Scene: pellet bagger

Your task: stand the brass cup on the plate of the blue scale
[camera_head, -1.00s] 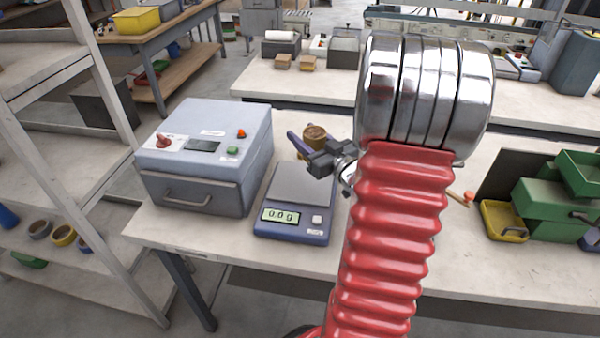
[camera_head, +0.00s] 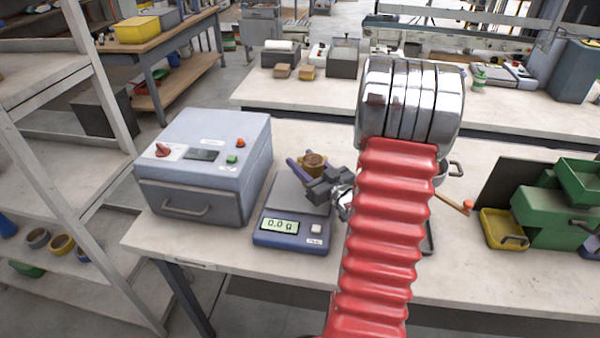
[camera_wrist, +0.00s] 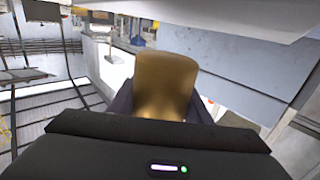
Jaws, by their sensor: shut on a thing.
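The brass cup (camera_head: 313,163) is held upright between the bluish fingers of my gripper (camera_head: 311,166). In the head view it overlaps the far right part of the grey plate (camera_head: 288,197) of the blue scale (camera_head: 283,240). The scale's display reads 0.0 g, and the cup appears to be held above the plate; the exact gap cannot be told. In the wrist view the cup (camera_wrist: 165,86) fills the space between the dark fingers of my gripper (camera_wrist: 163,102). The cup's lower part is partly hidden by the gripper in the head view.
A grey box machine (camera_head: 205,165) with a red knob stands close left of the scale. My red arm hides the bench to the right of the scale. Green bins (camera_head: 555,215) and a yellow tray (camera_head: 503,228) stand at the far right. Bench behind the scale looks clear.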

